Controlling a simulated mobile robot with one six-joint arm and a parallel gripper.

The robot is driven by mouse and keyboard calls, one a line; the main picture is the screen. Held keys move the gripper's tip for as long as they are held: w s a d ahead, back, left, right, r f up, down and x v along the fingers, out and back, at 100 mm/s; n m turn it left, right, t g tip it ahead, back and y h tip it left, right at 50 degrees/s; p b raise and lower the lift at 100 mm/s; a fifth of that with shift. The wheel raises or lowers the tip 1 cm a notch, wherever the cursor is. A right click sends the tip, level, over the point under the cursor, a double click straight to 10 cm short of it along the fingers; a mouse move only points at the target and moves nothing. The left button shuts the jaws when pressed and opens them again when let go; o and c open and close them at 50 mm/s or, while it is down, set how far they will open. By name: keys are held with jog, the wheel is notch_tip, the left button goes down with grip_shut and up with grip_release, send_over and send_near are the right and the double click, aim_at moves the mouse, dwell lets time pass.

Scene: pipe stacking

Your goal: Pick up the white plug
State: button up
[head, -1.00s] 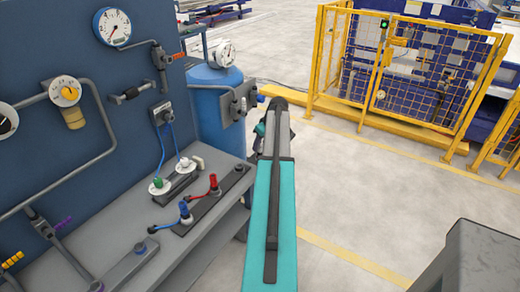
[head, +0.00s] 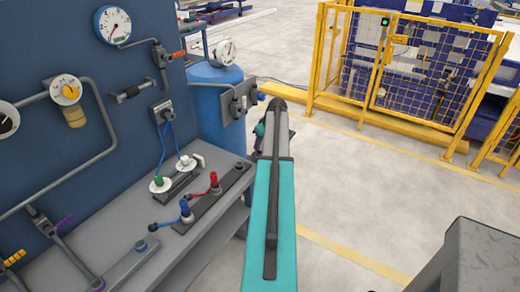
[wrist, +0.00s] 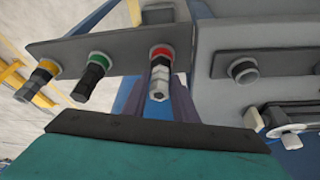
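The white plug (head: 185,161) stands upright on a small grey block on the bench in the head view, with a white disc around its base and a blue cable rising from it. A green plug (head: 158,181) with a similar disc is beside it, to the left. In the head view my arm reaches away to the right of the bench and its end is partly hidden. In the wrist view my gripper (wrist: 160,98) shows two dark fingers apart with nothing held between them.
A blue and a red plug stand on a dark strip (head: 210,205) nearer the bench edge. The blue panel with pipes and gauges rises behind. A blue tank (head: 215,100) is at the back. The wrist view shows a plate with ringed connectors (wrist: 160,55).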

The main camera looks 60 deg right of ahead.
grip_shut()
jog(key=shift+r+b, duration=0.8)
jog(key=shift+r, duration=0.75)
jog(key=shift+s+a+r, duration=0.15)
jog(key=shift+s, duration=0.05)
jog(key=s+a+b, duration=0.2)
jog(key=s+a, duration=0.2)
jog(key=s, duration=0.2)
jog(key=s+a+r+b, duration=0.1)
jog(key=s+a+b, duration=0.1)
jog(key=s+a, duration=0.2)
jog(key=s, duration=0.3)
jog(key=shift+a+r, duration=0.25)
jog(key=shift+r, duration=0.1)
notch_tip(320, 180, up, 8)
jog(key=p, duration=0.5)
dwell(0.4)
